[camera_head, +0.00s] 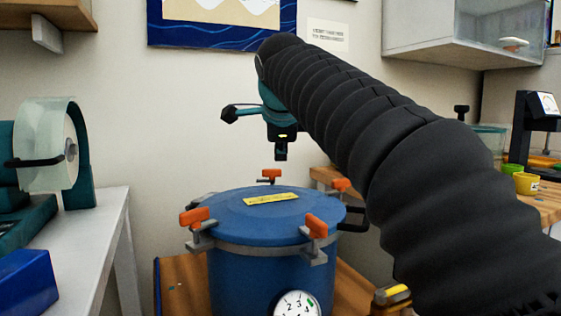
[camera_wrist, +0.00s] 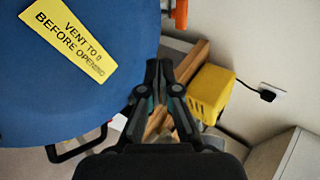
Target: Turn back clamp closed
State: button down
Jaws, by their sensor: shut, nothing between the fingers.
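The blue pot (camera_head: 230,275) has a blue lid (camera_head: 235,215) with orange-handled clamps around its rim. The back clamp (camera_head: 271,174) is at the lid's far edge; its orange handle looks level, and whether it is locked is too small to tell. My gripper (camera_head: 281,155) is shut and empty, above the far side of the lid near this clamp and apart from it. In the wrist view my gripper (camera_wrist: 158,68) points past the lid's edge. An orange clamp handle (camera_wrist: 181,14) is cut off at the top there; I cannot tell which clamp it is.
Other clamps stand at front left (camera_head: 195,217), front right (camera_head: 317,226) and right (camera_head: 341,185). A yellow label (camera_head: 271,199) lies on the lid. A black pot handle (camera_head: 355,218) sticks out right. In the wrist view, a yellow box (camera_wrist: 210,93) is beyond the wooden edge.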

aim_at(281, 170)
jog(key=b+x, duration=0.1)
jog(key=x, duration=0.9)
jog(key=shift+d, duration=0.2)
jog(key=shift+w+r+p, duration=0.15)
jog(key=shift+w+p, duration=0.2)
jog(key=shift+w, duration=1.45)
